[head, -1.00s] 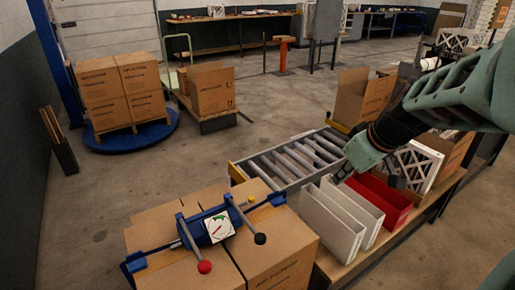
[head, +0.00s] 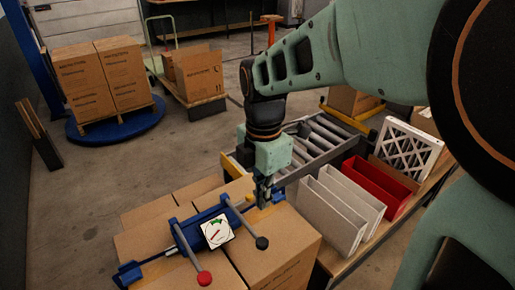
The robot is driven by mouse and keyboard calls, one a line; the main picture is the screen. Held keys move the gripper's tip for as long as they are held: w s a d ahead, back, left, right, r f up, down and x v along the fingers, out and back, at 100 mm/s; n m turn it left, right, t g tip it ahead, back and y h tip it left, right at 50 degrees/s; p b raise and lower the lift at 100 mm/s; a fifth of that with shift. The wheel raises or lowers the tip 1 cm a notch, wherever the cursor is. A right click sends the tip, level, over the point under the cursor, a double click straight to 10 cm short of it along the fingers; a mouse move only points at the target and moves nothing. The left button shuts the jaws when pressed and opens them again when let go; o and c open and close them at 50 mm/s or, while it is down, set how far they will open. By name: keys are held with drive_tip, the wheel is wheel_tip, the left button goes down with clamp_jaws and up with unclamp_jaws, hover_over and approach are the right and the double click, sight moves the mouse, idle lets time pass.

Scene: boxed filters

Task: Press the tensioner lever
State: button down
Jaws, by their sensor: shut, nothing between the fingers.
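The blue tensioner (head: 186,238) lies across the cardboard boxes at the lower middle of the head view. It has a white dial (head: 217,231) with a green mark and a red needle. One grey lever ends in a red knob (head: 204,278); another grey lever ends in a black knob (head: 262,243). Both levers slant toward the camera. My gripper (head: 265,202) points down, shut and empty, just above the tensioner's far right end, behind the black-knobbed lever. I cannot tell whether its fingertips touch anything.
White bins (head: 328,217) and a red bin (head: 380,183) stand right of the boxes. A roller conveyor (head: 318,145) lies behind my gripper. A white latticed filter (head: 408,150) leans at the right. Stacked cartons (head: 108,78) stand on a blue turntable at the back left.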

sight(262, 241)
wheel_tip(262, 241, down, 14)
drive_tip(key=shift+b, duration=0.9)
drive_tip(key=shift+f, duration=0.1)
wheel_tip(262, 241, down, 7)
drive_tip(key=b, duration=0.3)
drive_tip(key=shift+s+d, duration=0.1)
drive_tip(key=shift+s, duration=0.3)
